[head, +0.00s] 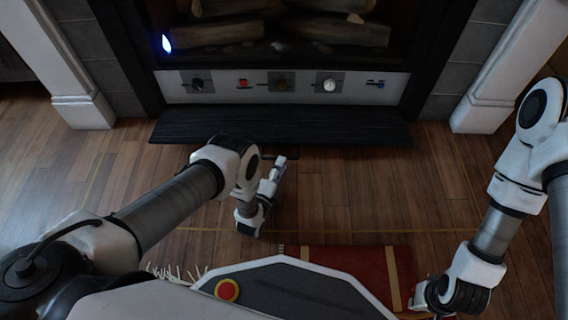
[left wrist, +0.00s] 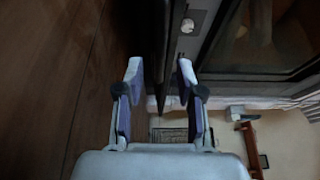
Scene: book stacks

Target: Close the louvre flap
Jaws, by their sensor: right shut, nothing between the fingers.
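The louvre flap (head: 280,128) is a dark, ribbed panel below the fireplace control strip. It stands out from the fireplace front and lies roughly flat, low over the floor. My left gripper (head: 279,163) is just in front of its near edge, a little left of its middle. In the left wrist view, my left gripper (left wrist: 160,68) has its fingers apart, and the dark edge of the flap (left wrist: 158,35) runs between and beyond them. I cannot tell whether they touch it. My right gripper (head: 418,299) is shut and empty at the lower right, far from the flap.
The control strip (head: 300,87) with several knobs and switches sits above the flap, under the firebox with logs (head: 330,32). White pillars (head: 83,110) flank the fireplace. A red rug (head: 345,262) lies nearer. The wooden floor (head: 360,190) between is clear.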

